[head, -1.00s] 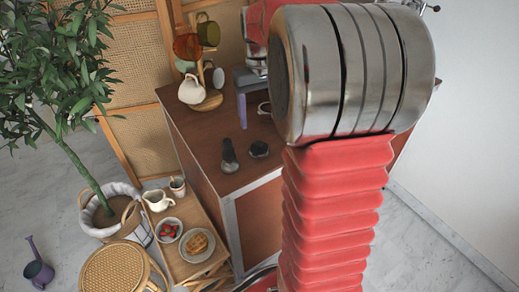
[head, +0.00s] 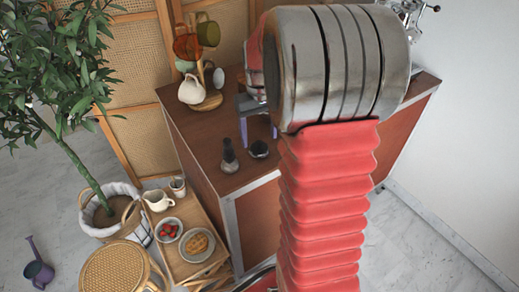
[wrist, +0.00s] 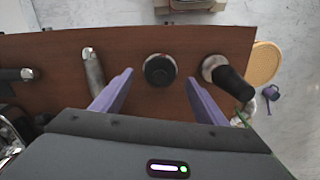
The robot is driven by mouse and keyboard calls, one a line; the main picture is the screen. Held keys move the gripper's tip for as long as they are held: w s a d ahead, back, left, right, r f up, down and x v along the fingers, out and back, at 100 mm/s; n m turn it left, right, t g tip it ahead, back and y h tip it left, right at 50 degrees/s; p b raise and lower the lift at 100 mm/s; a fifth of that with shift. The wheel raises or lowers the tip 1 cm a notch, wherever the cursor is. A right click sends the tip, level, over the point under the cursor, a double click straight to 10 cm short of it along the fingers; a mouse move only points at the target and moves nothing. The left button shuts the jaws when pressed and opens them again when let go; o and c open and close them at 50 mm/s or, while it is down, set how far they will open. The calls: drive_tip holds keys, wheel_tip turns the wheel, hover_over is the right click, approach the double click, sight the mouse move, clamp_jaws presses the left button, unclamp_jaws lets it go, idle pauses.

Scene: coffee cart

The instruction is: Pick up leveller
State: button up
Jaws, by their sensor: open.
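The leveller, a round black puck (wrist: 160,70), stands on the brown cart top between my two purple fingers in the wrist view, touching neither as far as I can see. In the head view it is the small dark round piece (head: 259,149) near the cart's front corner. My gripper (wrist: 160,77) is open and empty, its fingertips on either side of the leveller. In the head view my gripper (head: 259,131) shows its fingers just behind the leveller; their exact height is hard to tell.
A black-handled tool with a metal base (wrist: 228,78) stands right of the leveller in the wrist view, close to my right finger. A metal cylinder (wrist: 93,68) is near my left finger. A mug tree (head: 207,101) stands at the cart's back left. The cart edge is close.

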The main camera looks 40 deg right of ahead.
sight(259, 142)
drive_tip(key=shift+w+f, duration=0.1)
drive_tip(key=shift+f, duration=1.8)
drive_tip(key=shift+c, duration=0.5)
drive_tip(key=c, duration=1.2)
drive_tip(key=shift+o, duration=0.2)
drive_tip(key=shift+r, duration=0.1)
wheel_tip(259, 142, up, 10)
drive_tip(key=shift+f, duration=0.1)
